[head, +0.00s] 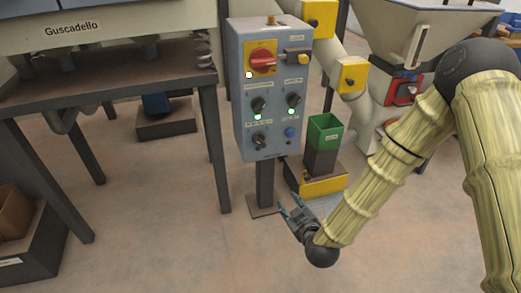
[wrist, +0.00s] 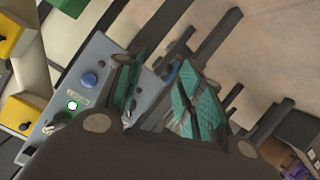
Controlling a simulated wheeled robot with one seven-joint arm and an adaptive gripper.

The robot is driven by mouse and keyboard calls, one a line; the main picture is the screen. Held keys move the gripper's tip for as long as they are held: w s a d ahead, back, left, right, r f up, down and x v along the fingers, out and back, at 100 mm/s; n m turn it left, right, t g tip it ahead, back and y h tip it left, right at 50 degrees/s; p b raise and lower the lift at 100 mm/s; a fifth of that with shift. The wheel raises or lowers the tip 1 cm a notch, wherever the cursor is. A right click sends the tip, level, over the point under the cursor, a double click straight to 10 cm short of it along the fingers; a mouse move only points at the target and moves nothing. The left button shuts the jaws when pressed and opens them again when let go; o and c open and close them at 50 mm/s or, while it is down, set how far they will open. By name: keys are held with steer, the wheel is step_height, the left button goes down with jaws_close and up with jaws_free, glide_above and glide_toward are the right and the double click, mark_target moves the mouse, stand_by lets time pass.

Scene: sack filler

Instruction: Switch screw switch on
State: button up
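The grey control box (head: 241,95) stands on a post. It carries a red rotary switch (head: 263,61) on a yellow plate, an upper left black knob (head: 258,103), an upper right black knob (head: 294,99), a lower left black knob (head: 258,141) and a blue button (head: 290,133). The labels are too small to read, so I cannot tell which is the screw switch. My gripper (head: 291,208) is open and empty, low in front of the post and apart from the box. In the wrist view, the blue button (wrist: 89,80) shows beyond the spread teal fingers (wrist: 158,98).
Green lamps (head: 257,117) glow beneath the two upper knobs. A green-topped bin (head: 324,131) on a yellow-edged base stands right of the post. A metal table (head: 110,80) is at left and a hopper (head: 420,35) at back right. The front floor is clear.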

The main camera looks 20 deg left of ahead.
mark_target(261, 144)
steer(key=w+a+r+n+t+y+b, duration=0.1)
steer(key=w+a+r+n+t, duration=0.1)
steer(key=a+r, duration=0.3)
steer(key=w+a+r+n+t+y, duration=0.1)
steer(key=w+a+r, duration=0.2)
steer(key=r, duration=0.3)
steer(key=b+x, duration=0.1)
steer(key=x, duration=0.2)
steer(key=b+x, duration=0.1)
steer(key=x, duration=0.3)
steer(key=r+b+x, duration=0.1)
steer(key=x, duration=0.2)
steer(key=shift+w+a+b, duration=0.15)
steer(key=shift+a+b, duration=0.15)
steer(key=shift+b, duration=0.05)
steer(key=shift+c, duration=0.3)
jaws_close()
